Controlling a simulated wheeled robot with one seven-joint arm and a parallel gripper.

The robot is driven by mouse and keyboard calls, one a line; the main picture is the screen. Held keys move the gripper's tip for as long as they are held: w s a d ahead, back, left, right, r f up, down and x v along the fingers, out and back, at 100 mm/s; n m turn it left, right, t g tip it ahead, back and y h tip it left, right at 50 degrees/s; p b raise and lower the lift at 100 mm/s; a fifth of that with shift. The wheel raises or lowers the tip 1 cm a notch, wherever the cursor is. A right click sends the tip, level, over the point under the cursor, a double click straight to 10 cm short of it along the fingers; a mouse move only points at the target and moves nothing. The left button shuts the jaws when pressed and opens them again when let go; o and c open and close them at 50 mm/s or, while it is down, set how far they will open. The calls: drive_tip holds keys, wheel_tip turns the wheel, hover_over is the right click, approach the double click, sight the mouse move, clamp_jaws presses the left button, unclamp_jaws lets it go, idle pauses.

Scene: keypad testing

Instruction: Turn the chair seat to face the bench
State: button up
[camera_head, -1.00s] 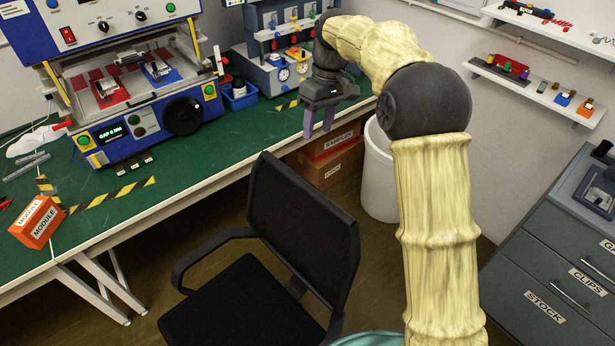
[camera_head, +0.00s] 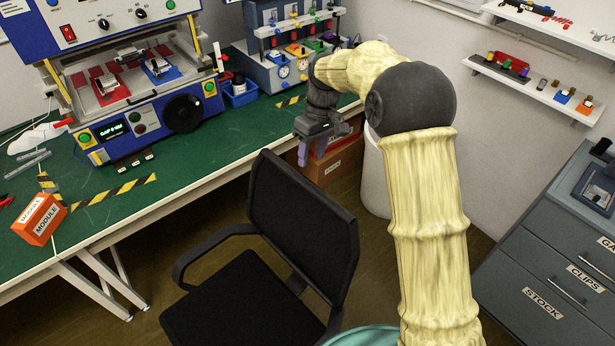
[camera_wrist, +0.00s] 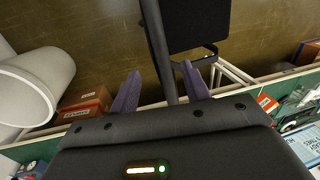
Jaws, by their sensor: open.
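The black office chair has its backrest (camera_head: 302,225) at the upper right of its seat (camera_head: 230,308), so the seat faces toward the lower left of the picture. One armrest (camera_head: 205,245) runs along the side nearest the green bench (camera_head: 185,160). My gripper (camera_head: 304,152) hangs off the bench's front edge, beyond the top of the backrest, with its fingers pointing down. In the wrist view, the purple fingers of my gripper (camera_wrist: 160,72) are spread. The backrest (camera_wrist: 158,45) shows edge-on as a dark bar between them, apparently untouched. The seat (camera_wrist: 192,25) shows beyond it.
A white bin (camera_head: 375,185) and cardboard boxes (camera_head: 338,165) stand on the floor behind my gripper. A grey drawer cabinet (camera_head: 555,265) is at the right. An orange module box (camera_head: 38,220) sits near the bench edge. Floor between bench and chair is clear.

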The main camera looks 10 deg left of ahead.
sight(307, 181)
drive_tip(key=f, duration=0.3)
drive_tip(key=s+f+p, duration=0.1)
drive_tip(key=f, duration=0.1)
drive_tip(key=a+f, duration=0.1)
drive_tip(key=f, duration=0.2)
drive_tip(key=shift+s+f+p, duration=0.2)
drive_tip(key=shift+f+p, duration=0.1)
drive_tip(key=shift+p, duration=0.05)
clamp_jaws()
